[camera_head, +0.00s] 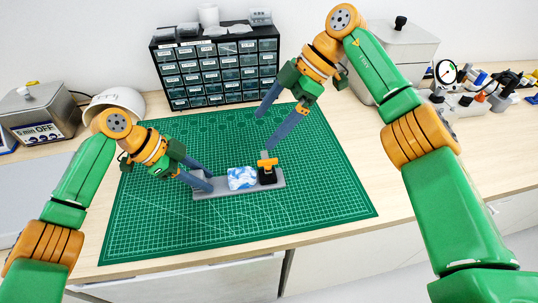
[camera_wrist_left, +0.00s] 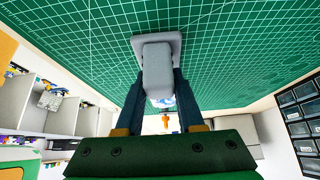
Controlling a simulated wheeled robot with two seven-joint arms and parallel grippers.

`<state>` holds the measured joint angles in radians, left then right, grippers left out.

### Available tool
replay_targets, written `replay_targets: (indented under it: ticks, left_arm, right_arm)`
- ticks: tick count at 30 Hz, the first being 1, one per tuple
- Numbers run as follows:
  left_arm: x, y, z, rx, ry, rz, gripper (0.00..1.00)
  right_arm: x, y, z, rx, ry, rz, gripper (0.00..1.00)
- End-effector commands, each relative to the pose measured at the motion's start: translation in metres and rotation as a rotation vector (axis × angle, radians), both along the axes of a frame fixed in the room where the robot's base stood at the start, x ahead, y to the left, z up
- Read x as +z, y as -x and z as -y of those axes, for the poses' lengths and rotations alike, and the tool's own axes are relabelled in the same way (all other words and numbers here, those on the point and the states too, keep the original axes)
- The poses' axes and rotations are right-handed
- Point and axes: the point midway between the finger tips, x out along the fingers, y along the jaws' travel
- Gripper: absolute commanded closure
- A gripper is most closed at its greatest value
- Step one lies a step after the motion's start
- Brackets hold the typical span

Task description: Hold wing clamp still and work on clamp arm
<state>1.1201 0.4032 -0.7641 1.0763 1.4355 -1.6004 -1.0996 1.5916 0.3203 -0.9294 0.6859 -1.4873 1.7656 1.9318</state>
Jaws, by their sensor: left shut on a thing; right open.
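The wing clamp is a long grey base (camera_head: 215,191) lying on the green mat, with a black block at its right end. An orange clamp arm (camera_head: 267,162) sits on top of that black block (camera_head: 267,176). A blue-and-white piece (camera_head: 241,178) rests on the base's middle. My left gripper (camera_head: 209,183) is shut on the base's left end; in the left wrist view its fingers flank a grey upright block (camera_wrist_left: 158,70). My right gripper (camera_head: 263,133) is open and empty above the orange arm, one fingertip just over it. Contact there cannot be told.
The green cutting mat (camera_head: 150,220) is otherwise clear around the clamp. A dark drawer cabinet (camera_head: 215,70) stands behind it. A white bowl-like thing (camera_head: 118,100) and a grey box (camera_head: 40,108) are at left. Another grey box (camera_head: 400,45) and a dial gauge (camera_head: 446,72) stand at right.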

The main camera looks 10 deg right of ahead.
Motion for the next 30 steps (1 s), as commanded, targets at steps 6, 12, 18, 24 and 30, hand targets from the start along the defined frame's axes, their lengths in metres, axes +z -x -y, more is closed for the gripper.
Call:
replay_targets:
  ticks: [6, 12, 18, 24, 30]
  left_arm:
    - [-0.001, 0.0, 0.0, 0.0, -0.001, -0.001, 1.0]
    - [-0.001, 0.0, 0.0, 0.0, -0.001, -0.001, 1.0]
    - [-0.001, 0.0, 0.0, 0.0, 0.0, -0.001, 1.0]
    - [-0.001, 0.0, 0.0, 0.0, 0.0, -0.001, 1.0]
    - [-0.001, 0.0, 0.0, -0.001, 0.0, -0.001, 1.0]
  right_arm:
    - [-0.004, 0.001, 0.042, -0.098, 0.225, -0.04, 0.0]
    - [-0.051, 0.002, 0.022, -0.094, 0.222, -0.042, 0.0]
    - [-0.092, 0.001, 0.004, -0.094, 0.219, -0.04, 0.0]
    - [-0.106, 0.0, -0.002, -0.094, 0.219, -0.037, 0.0]
    - [-0.107, 0.0, -0.002, -0.095, 0.219, -0.036, 0.0]
